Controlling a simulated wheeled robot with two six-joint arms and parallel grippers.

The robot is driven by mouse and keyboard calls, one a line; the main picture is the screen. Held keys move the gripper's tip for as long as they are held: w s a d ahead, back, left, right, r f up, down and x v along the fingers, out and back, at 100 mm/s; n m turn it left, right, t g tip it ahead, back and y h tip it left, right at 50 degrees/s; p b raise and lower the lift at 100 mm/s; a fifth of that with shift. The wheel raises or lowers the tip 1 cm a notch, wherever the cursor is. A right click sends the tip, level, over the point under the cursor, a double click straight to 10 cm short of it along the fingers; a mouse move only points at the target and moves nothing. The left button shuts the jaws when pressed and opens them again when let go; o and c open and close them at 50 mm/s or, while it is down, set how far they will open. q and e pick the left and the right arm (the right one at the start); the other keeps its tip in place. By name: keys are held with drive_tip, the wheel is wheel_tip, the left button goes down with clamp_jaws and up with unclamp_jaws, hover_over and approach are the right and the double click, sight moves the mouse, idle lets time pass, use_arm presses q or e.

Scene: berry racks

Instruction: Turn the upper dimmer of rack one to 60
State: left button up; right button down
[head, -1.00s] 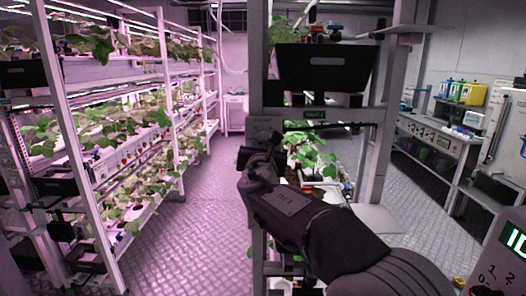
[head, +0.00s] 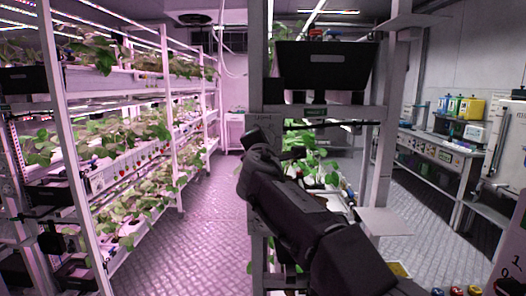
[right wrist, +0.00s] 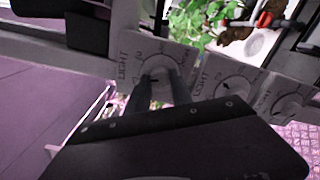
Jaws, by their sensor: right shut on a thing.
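In the right wrist view, a round pale dimmer knob (right wrist: 158,74) sits on a plate marked LIGHT with a printed scale. My right gripper (right wrist: 163,84) is shut on this knob, one finger on each side. The fingers hide part of the knob, and its exact setting cannot be read. Two similar knobs, a middle one (right wrist: 232,92) and a farther one (right wrist: 289,103), sit in a row to the right. In the head view my right gripper (head: 262,140) is at the grey rack post (head: 258,70); my own wrist hides the knobs there. My left gripper is not in view.
A black bin (head: 325,66) sits on the near rack's shelf, above my right arm. Green plants (head: 318,165) grow behind the arm. A long plant rack (head: 180,150) stands at the left. The floor aisle (head: 215,210) between the racks is clear.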

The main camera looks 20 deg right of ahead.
drive_tip(key=m+b, duration=0.3)
drive_tip(key=m, duration=0.5)
drive_tip(key=shift+m+b, duration=0.3)
drive_tip(key=shift+b, duration=0.1)
idle(0.4)
drive_tip(key=c, duration=1.1)
unclamp_jaws()
drive_tip(key=shift+w, duration=0.1)
drive_tip(key=b+v, duration=0.3)
drive_tip(key=v, duration=0.6)
